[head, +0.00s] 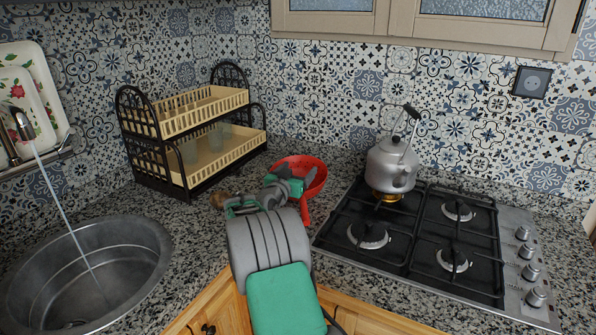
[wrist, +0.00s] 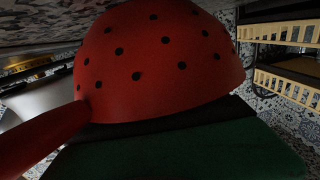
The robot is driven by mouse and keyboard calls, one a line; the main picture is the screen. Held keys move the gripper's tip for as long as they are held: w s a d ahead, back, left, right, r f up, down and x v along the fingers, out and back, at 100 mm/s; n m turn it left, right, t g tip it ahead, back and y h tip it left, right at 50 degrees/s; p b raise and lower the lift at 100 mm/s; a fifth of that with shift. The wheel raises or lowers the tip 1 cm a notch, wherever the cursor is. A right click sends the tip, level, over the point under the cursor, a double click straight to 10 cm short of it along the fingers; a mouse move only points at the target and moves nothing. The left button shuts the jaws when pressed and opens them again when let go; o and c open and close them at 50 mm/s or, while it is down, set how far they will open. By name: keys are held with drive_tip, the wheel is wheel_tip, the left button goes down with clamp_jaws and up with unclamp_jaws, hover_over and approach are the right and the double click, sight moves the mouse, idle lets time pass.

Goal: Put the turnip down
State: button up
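No turnip can be clearly made out in either view. A small brown object (head: 219,199) lies on the counter left of my gripper, in front of the dish rack; it is too small to identify. My gripper (head: 280,188) is low over the counter, in front of a red colander (head: 318,168). The colander's outer wall with dark holes fills much of the wrist view (wrist: 160,60), close to the dark green body of my gripper. My fingertips are not clear, and anything between them is hidden.
A two-tier dish rack (head: 150,133) with glasses stands at the back left. A round sink (head: 85,275) with running water is at left. A gas stove (head: 420,250) with a kettle (head: 392,165) over a lit burner is at right. Counter between sink and rack is clear.

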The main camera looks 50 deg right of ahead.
drive_tip(key=shift+r, duration=0.1)
drive_tip(key=shift+r+p, duration=0.35)
drive_tip(key=shift+p, duration=0.2)
drive_tip(key=shift+r+p, duration=0.55)
drive_tip(key=shift+p, duration=0.2)
drive_tip(key=b+v, duration=0.2)
drive_tip(key=v, duration=1)
drive_tip(key=shift+f+b, duration=0.3)
